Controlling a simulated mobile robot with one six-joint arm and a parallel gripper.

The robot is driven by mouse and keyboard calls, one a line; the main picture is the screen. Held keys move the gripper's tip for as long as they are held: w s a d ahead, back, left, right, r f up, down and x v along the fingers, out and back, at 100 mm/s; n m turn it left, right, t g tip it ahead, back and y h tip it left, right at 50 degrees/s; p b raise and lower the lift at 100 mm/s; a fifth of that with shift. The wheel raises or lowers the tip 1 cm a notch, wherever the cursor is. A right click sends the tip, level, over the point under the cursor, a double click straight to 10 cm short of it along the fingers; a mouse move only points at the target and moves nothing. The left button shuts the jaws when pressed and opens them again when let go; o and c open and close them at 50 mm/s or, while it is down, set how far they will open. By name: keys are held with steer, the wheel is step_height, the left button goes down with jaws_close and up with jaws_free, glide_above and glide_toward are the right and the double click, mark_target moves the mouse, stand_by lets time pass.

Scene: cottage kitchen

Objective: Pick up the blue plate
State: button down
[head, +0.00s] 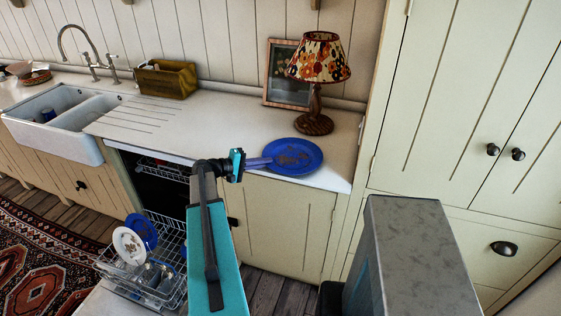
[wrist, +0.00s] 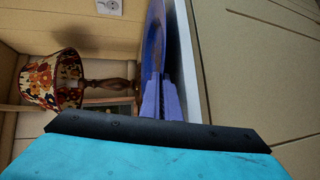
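The blue plate (head: 297,150) has a brownish pattern in its middle and lies nearly level at the counter's front edge, below the lamp. My gripper (head: 268,162) reaches it from the left, with its purple-blue fingers at the plate's near-left rim. In the wrist view the plate (wrist: 154,35) shows edge-on, and my gripper's fingers (wrist: 160,80) are close together with the rim between them. They look shut on the rim. The fingertips partly blend with the plate's colour. I cannot tell a clear gap between plate and counter.
A table lamp (head: 319,75) with a flowered shade stands just behind the plate, beside a framed picture (head: 284,92). The counter (head: 200,125) is clear to the left, up to a wooden box (head: 166,82). An open dishwasher rack (head: 165,285) holds another blue plate (head: 142,230) and a white plate (head: 129,246).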

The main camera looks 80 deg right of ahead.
steer(key=shift+r, duration=0.2)
steer(key=shift+r+b, duration=0.9)
steer(key=shift+r, duration=0.25)
steer(key=a+r+b, duration=0.2)
steer(key=a, duration=1.4)
steer(key=shift+w+r, duration=0.2)
steer(key=shift+w, duration=0.05)
steer(key=shift+w, duration=0.1)
